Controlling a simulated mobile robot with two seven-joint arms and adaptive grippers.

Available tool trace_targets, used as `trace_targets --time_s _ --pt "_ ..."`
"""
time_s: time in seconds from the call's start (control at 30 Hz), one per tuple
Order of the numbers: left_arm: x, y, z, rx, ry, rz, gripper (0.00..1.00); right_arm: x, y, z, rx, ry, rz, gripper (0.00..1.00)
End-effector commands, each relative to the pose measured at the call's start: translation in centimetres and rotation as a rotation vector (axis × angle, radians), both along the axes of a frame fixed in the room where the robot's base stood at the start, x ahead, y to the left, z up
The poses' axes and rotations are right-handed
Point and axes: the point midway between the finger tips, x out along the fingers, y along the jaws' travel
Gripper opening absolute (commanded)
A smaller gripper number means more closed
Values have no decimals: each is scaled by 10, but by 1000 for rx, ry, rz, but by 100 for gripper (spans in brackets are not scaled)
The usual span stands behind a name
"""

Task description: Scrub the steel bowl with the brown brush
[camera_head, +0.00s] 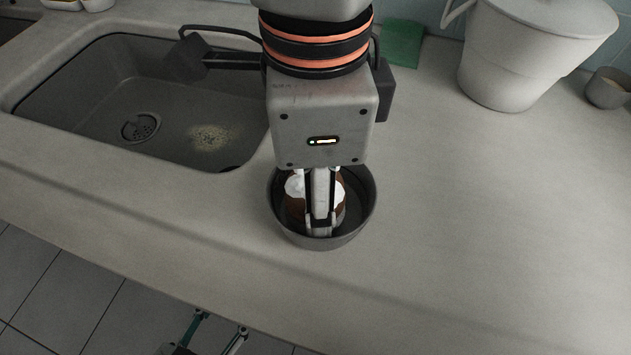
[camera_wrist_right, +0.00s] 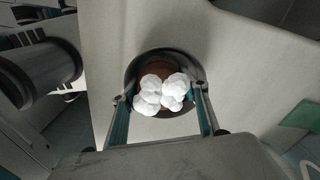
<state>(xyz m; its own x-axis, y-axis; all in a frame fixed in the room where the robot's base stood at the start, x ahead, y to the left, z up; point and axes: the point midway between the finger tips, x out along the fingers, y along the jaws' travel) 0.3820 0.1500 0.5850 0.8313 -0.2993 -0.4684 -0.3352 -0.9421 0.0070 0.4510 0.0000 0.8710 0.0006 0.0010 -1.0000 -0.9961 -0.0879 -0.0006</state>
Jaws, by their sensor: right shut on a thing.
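The steel bowl (camera_head: 352,233) stands on the counter, to the right of the sink's near corner. The brown brush (camera_head: 294,208) is inside it, with white foam on top. In the right wrist view the brush (camera_wrist_right: 157,68) lies between the fingers, mostly covered by foam, inside the dark bowl (camera_wrist_right: 133,76). My right gripper (camera_head: 320,228) points down into the bowl and is shut on the brush. The brush's underside and its contact with the bowl are hidden. My left gripper (camera_head: 221,322) shows at the bottom edge, fingers apart and empty, below the counter's front edge.
A sink (camera_head: 88,98) with a drain and a yellowish patch lies to the left. A green sponge (camera_head: 402,43) lies behind my arm. A large grey lidded container (camera_head: 515,60) and a small cup (camera_head: 607,88) stand at the back right. The counter's right side is clear.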

Motion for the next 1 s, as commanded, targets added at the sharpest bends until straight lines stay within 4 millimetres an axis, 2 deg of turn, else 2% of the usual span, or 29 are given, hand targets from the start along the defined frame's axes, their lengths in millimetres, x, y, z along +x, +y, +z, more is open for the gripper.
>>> trace_targets --time_s 1.0 --pt "1 0 -1 0 -1 0 40 1 -1 -16 -1 0 -1 27"
